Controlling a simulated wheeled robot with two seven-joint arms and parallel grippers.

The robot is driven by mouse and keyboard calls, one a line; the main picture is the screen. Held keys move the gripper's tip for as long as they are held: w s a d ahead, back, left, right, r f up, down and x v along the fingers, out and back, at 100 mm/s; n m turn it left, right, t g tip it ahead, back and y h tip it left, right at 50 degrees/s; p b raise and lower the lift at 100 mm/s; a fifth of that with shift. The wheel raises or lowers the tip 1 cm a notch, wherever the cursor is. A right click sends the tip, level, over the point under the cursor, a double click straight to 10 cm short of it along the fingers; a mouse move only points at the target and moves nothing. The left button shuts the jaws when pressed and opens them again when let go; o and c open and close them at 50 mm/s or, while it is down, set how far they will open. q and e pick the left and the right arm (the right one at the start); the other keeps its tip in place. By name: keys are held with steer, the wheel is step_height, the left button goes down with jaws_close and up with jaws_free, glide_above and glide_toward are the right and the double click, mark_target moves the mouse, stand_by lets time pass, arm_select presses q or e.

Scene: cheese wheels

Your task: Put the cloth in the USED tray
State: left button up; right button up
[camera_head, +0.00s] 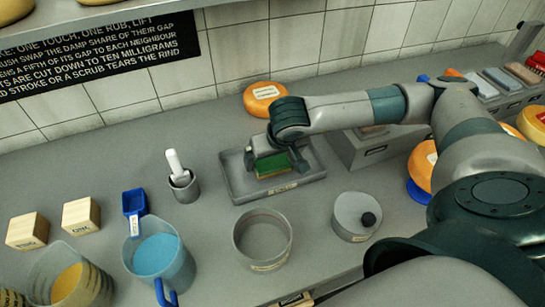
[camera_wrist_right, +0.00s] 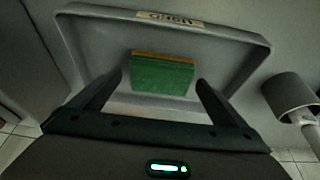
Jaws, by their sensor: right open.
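A green block-shaped piece with a yellow-brown edge (camera_head: 272,165), which looks like the folded cloth, is in the grey tray (camera_head: 235,184). The tray also shows in the wrist view (camera_wrist_right: 225,35), its label reading USED upside down. My right gripper (camera_head: 277,158) is open over the tray. In the wrist view the fingers of my right gripper (camera_wrist_right: 159,80) stand on either side of the green piece (camera_wrist_right: 162,77), with gaps between. Whether the piece rests flat on the tray floor is hard to tell. My left gripper is not in view.
An orange cheese wheel (camera_head: 264,98) is behind the tray. A grey cup with a white-handled tool (camera_head: 183,186) stands left. A round grey pot (camera_head: 262,239) and lidded tin (camera_head: 356,216) stand in front. Blue-liquid jug (camera_head: 158,262) and wooden blocks (camera_head: 81,215) are further left.

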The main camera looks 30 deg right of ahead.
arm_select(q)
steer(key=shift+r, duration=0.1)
arm_select(e)
steer(key=shift+r, duration=0.25)
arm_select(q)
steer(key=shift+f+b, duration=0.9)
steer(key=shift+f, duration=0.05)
arm_select(e)
steer(key=v, duration=1.1)
steer(key=shift+s+r, duration=0.3)
steer(key=shift+r, duration=0.05)
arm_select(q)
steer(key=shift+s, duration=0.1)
arm_select(e)
steer(key=shift+a+f, duration=0.2)
